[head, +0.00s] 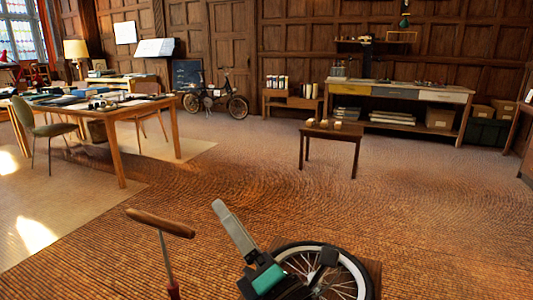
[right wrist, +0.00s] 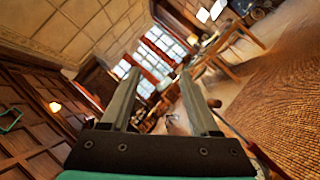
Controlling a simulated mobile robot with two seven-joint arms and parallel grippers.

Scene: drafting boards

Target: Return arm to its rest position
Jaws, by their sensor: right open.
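My right gripper (head: 232,226) shows at the bottom centre of the head view, with a grey finger pointing up and left and a teal part at its base. In the right wrist view my right gripper (right wrist: 160,76) has its two fingers spread apart with nothing between them. It is open and held up clear of the furniture. My left gripper is not in the head view.
A spoked wheel (head: 287,257) with a black tyre is beside my right gripper. A wooden T-handle (head: 160,222) on a thin shaft stands left of it. A small table (head: 331,133) stands ahead. The woven floor between is clear.

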